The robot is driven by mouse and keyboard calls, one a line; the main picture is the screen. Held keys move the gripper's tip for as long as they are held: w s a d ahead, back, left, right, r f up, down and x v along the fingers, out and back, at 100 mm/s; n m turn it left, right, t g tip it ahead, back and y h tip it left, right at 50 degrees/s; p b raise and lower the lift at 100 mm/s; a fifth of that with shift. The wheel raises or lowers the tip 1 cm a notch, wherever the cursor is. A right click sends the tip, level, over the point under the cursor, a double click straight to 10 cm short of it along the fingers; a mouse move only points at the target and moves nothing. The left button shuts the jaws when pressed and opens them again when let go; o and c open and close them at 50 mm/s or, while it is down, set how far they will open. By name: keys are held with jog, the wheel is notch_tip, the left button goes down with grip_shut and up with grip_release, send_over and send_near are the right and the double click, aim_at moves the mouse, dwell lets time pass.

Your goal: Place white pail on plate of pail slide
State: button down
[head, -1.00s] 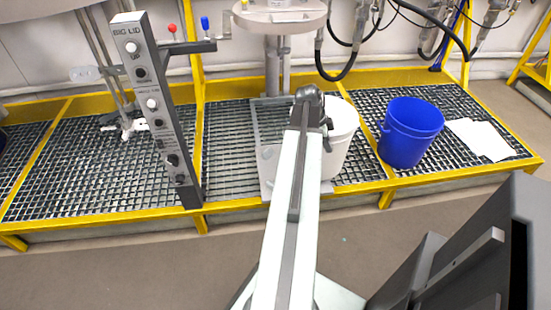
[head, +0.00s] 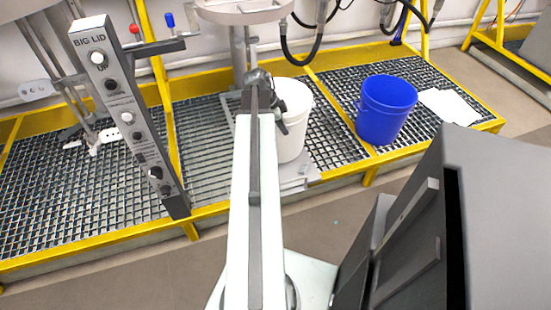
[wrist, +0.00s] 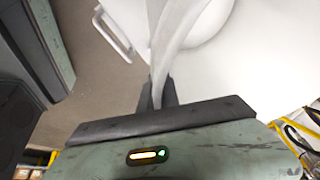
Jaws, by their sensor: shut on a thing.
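The white pail (head: 295,118) stands upright in the head view, just right of my arm, which hides its left side. My gripper (head: 280,122) is at its near left side. In the wrist view, my gripper (wrist: 163,92) is shut on the thin upper wall of the white pail (wrist: 250,70), which fills the upper right. The grey plate of the pail slide (head: 298,181) shows as a strip below the pail; my arm and the pail hide the rest. The pail overlaps the plate in the picture; I cannot tell whether its bottom touches it.
A blue pail (head: 385,110) stands on the grating to the right, with white sheets (head: 450,105) beyond it. A control post marked BIG LID (head: 130,115) stands to the left. A yellow rail (head: 345,170) edges the grating. The agitator's round top (head: 245,10) is above.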

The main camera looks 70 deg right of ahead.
jog(key=w+a+r+m+p, duration=0.1)
jog(key=a+r+p, duration=0.2)
jog(key=a+r, duration=0.15)
notch_tip(320, 180, down, 10)
jog(key=b, duration=0.9)
jog(key=shift+w+a+f+m+y+b, duration=0.2)
jog(key=shift+a+m+y+b, duration=0.15)
jog(key=shift+a+m, duration=0.1)
jog(key=c, duration=1.6)
grip_release()
jog(key=shift+f, duration=0.1)
jog(key=p+v, duration=1.1)
jog(key=v, duration=0.1)
jog(key=shift+w+a, duration=0.15)
jog(key=shift+w, duration=0.05)
